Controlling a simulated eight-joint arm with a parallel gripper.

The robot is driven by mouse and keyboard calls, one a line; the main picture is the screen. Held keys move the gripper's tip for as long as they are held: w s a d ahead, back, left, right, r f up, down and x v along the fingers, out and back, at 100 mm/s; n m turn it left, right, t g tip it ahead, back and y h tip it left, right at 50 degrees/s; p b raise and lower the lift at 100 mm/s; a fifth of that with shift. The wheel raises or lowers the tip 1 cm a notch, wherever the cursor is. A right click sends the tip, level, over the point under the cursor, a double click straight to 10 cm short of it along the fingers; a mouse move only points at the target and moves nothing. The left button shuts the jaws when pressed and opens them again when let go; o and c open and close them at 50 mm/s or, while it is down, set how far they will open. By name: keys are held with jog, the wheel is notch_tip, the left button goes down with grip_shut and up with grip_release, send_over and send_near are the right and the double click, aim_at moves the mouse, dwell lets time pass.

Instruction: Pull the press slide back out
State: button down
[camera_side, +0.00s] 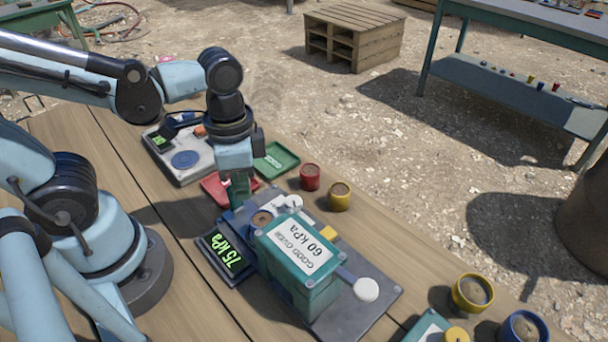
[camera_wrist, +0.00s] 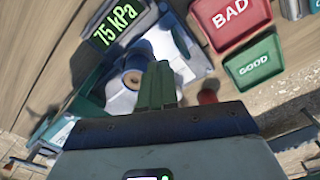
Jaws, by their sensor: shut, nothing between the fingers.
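The press (camera_side: 298,262) is a teal box labelled "GOOD OVER 60 kPa", on a grey base plate. A small sample cup (camera_side: 262,219) with brown fill sits on the slide (camera_side: 237,222) at the press's upper-left side; the cup also shows in the wrist view (camera_wrist: 133,79). The display (camera_side: 226,252) beside the press reads 75 kPa, and it is legible in the wrist view (camera_wrist: 117,22). My gripper (camera_side: 239,200) has green fingers, shut and empty. The fingers (camera_wrist: 158,82) point down close beside the cup; whether they touch the slide I cannot tell.
A red BAD tray (camera_wrist: 232,18) and a green GOOD tray (camera_side: 276,160) lie behind my gripper. A scale (camera_side: 182,158) stands at the back left. Red (camera_side: 310,177) and yellow (camera_side: 340,196) cups stand to the right. More filled cups stand near the front right edge.

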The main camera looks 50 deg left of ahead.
jog(key=shift+r, duration=2.4)
jog(key=w+a+n+t, duration=0.5)
jog(key=w+n+t, duration=0.1)
jog(key=w+t, duration=0.1)
jog(key=shift+r, duration=0.45)
